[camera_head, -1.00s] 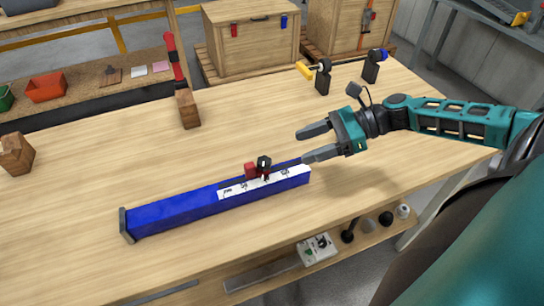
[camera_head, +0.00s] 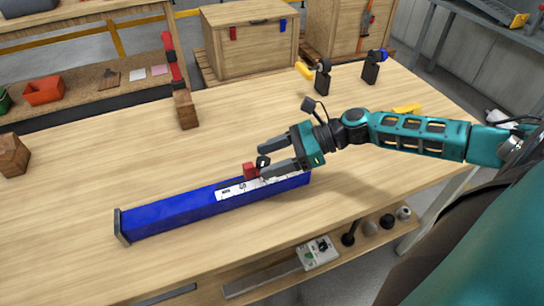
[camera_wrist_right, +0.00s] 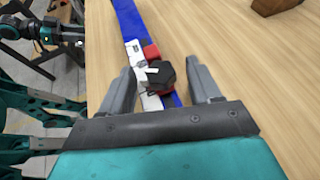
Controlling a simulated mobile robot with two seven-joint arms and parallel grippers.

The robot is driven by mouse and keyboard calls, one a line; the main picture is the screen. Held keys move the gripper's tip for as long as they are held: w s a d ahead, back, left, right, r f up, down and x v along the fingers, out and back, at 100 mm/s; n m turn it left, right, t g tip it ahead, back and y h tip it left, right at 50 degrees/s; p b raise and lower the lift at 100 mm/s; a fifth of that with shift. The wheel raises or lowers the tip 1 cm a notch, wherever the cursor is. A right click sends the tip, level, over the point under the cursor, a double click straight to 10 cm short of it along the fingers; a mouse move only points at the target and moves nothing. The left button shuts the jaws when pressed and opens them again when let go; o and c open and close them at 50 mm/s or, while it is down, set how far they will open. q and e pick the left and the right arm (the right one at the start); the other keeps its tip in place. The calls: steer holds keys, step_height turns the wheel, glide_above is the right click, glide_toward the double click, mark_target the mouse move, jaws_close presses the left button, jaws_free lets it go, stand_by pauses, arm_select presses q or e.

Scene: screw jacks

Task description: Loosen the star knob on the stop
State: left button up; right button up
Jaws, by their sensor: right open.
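A long blue beam (camera_head: 165,212) with a white scale strip (camera_head: 229,193) lies on the wooden table. A red stop (camera_head: 249,171) sits on the beam and carries a black star knob (camera_head: 263,161). In the right wrist view the knob (camera_wrist_right: 161,74) is dark and many-sided, with the red stop (camera_wrist_right: 151,52) partly behind it. My right gripper (camera_head: 263,160) is open, with its fingers on either side of the knob. In the wrist view, gaps show between the knob and both fingers. My left gripper is not seen.
Wooden blocks (camera_head: 186,110) (camera_head: 13,155) stand on the table to the left. Two black stands (camera_head: 322,80) (camera_head: 370,72) are at the back, and a yellow piece (camera_head: 407,108) lies behind my right arm. A low shelf (camera_head: 262,278) holds a white box (camera_head: 318,253).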

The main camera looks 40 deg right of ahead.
steer(key=shift+c, duration=0.2)
steer(key=c, duration=1)
steer(key=n+g, duration=0.1)
steer(key=g, duration=0.1)
steer(key=n+g+y+b, duration=0.1)
steer(key=n, duration=0.1)
steer(key=shift+w+d+n+g+y+b, duration=0.1)
steer(key=shift+w+n+g+y+b, duration=0.2)
steer(key=shift+w+g, duration=0.1)
steer(key=n+g, duration=0.1)
steer(key=g, duration=0.1)
steer(key=n+g+b, duration=0.1)
steer(key=n+g, duration=0.3)
steer(key=shift+w+b, duration=0.3)
steer(key=shift+b, duration=0.05)
steer(key=shift+n+g, duration=0.3)
